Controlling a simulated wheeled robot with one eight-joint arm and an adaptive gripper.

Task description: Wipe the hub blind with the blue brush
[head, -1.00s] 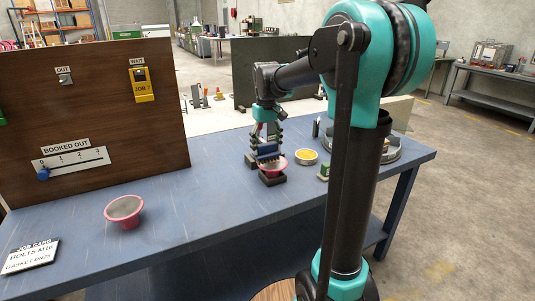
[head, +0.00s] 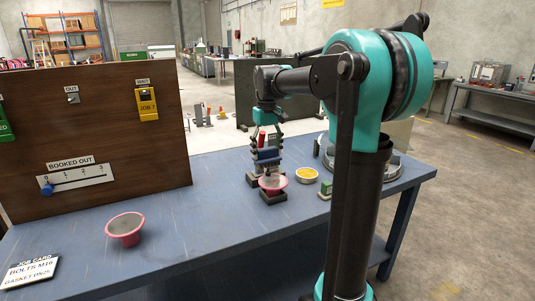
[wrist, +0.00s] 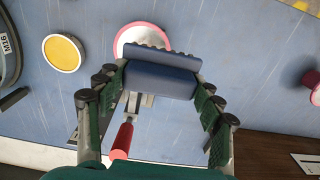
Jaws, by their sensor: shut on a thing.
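My gripper (head: 267,152) is shut on the blue brush (wrist: 160,80), across its wide blue block. Its grey bracket and red handle (wrist: 122,140) point back toward the palm in the wrist view. In the wrist view the brush covers part of that bowl (wrist: 130,35). A round metal flanged piece (head: 395,164) stands at the right end of the table, largely behind my arm. I cannot pick out the hub blind on it.
Another pink bowl (head: 125,229) stands front left. A brown board (head: 95,130) rises along the left. The table middle is clear.

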